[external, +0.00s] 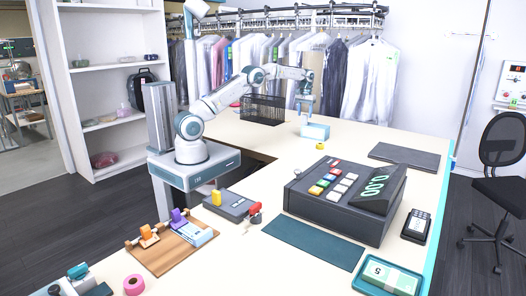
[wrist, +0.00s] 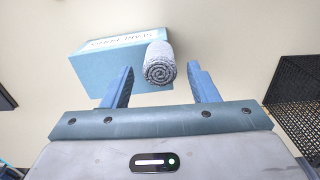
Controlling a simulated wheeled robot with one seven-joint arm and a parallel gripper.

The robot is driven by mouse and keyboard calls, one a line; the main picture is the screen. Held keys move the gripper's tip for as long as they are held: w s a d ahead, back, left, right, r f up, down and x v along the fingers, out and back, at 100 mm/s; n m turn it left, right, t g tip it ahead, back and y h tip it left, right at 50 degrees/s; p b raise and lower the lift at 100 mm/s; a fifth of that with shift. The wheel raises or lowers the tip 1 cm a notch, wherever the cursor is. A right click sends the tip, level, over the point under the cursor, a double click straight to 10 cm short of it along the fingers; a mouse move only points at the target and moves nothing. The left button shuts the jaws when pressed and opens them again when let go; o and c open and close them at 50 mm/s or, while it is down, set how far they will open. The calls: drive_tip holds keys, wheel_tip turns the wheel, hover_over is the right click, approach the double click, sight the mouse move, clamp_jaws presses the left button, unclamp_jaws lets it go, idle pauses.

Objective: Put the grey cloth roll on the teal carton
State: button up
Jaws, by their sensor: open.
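The teal carton (external: 315,132) stands on the counter below my gripper; in the wrist view the carton (wrist: 100,72) has a pale printed face. The grey cloth roll (wrist: 160,62) shows its spiral end towards the wrist camera and overlaps the carton's right part. I cannot tell whether it rests on the carton or sits just above it. My gripper (wrist: 162,68) is open, with one blue finger on each side of the roll and visible gaps between. In the external view my gripper (external: 305,104) is above the carton, and I cannot make out the roll.
A black wire basket (external: 262,109) stands left of the carton, also at the right edge of the wrist view (wrist: 298,100). A small yellow item (external: 320,146) lies in front of the carton. A cash register (external: 345,195) and dark mat (external: 404,156) are nearer. Garments hang behind.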

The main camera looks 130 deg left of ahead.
sight(305, 115)
wheel_tip(305, 115, up, 8)
drive_tip(key=shift+f+p, duration=0.1)
drive_tip(key=shift+p, duration=0.35)
drive_tip(key=w+d+r+m, duration=0.2)
drive_tip(key=w+d+r, duration=0.2)
drive_tip(key=w+d, duration=0.25)
drive_tip(key=w+d+r+m+t, duration=0.1)
drive_tip(key=w+d+r+m, duration=0.15)
drive_tip(key=w+d, duration=0.4)
drive_tip(key=w+d+r+m, duration=0.1)
drive_tip(key=w+d+r, duration=0.3)
drive_tip(key=d, duration=0.5)
drive_tip(key=d+r+m+t+y, duration=0.15)
drive_tip(key=d+m, duration=0.35)
drive_tip(key=d, duration=1.5)
drive_tip(key=s+d+f+m, duration=0.3)
drive_tip(key=s+d, duration=0.5)
drive_tip(key=d, duration=0.3)
drive_tip(key=s+d+f+m+t+h, duration=0.1)
drive_tip(key=s+d+f+m, duration=0.3)
drive_tip(key=s+d, duration=0.4)
drive_tip(key=d+f, duration=0.1)
drive_tip(key=d, duration=0.2)
drive_tip(key=shift+s+d+f, duration=0.2)
drive_tip(key=shift+d+f, duration=0.15)
drive_tip(key=shift+d, duration=0.05)
